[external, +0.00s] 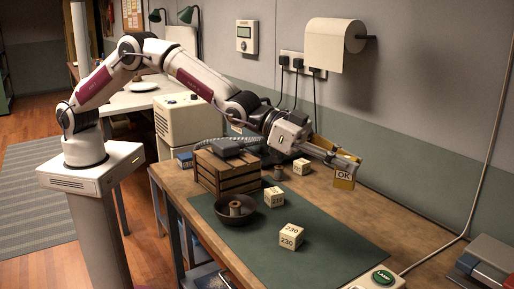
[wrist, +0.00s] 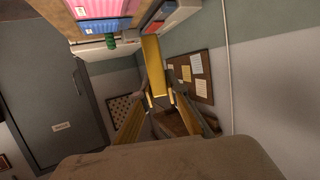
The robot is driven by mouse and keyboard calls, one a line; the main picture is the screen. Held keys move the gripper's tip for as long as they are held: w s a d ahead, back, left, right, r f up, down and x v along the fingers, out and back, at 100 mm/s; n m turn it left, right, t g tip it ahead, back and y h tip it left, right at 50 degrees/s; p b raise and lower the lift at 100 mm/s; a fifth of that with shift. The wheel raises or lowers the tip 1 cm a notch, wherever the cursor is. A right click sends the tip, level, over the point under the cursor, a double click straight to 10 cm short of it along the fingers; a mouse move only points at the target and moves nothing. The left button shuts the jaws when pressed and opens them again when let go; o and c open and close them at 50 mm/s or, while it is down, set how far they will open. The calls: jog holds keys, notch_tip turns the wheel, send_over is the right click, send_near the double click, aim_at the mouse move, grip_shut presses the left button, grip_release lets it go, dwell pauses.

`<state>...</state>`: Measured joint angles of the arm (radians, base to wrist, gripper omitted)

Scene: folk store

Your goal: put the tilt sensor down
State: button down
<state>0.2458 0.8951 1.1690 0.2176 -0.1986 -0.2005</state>
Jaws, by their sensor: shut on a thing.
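A green mat (external: 335,262) covers the bench front, with numbered cubes (external: 291,237) and a dark bowl (external: 222,214) holding a spool. A wooden crate (external: 214,176) stands behind. A green-button box (external: 383,278) and books (external: 488,264) are front right. Bare bench lies right of the mat.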

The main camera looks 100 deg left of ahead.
jog(key=w+a+f+n+y, duration=0.1)
jog(key=a+n+y, duration=0.9)
jog(key=a, duration=0.8)
jog(key=s+a+f+n+g+y, duration=0.2)
jog(key=s+a+f+g+y, duration=0.1)
jog(key=f, duration=0.5)
jog(key=s+a+y, duration=0.1)
jog(key=s+a, duration=0.1)
jog(key=a, duration=0.1)
jog(key=shift+a+n+g+y, duration=0.2)
jog(key=shift+n+g+y, duration=0.1)
jog(key=shift+g+y, duration=0.1)
notch_tip(320, 180, down, 6)
jog(key=shift+f, duration=0.15)
dwell(0.5)
jog(key=shift+f, duration=1.9)
jog(key=shift+s+f, duration=0.1)
jog(key=shift+f, duration=0.3)
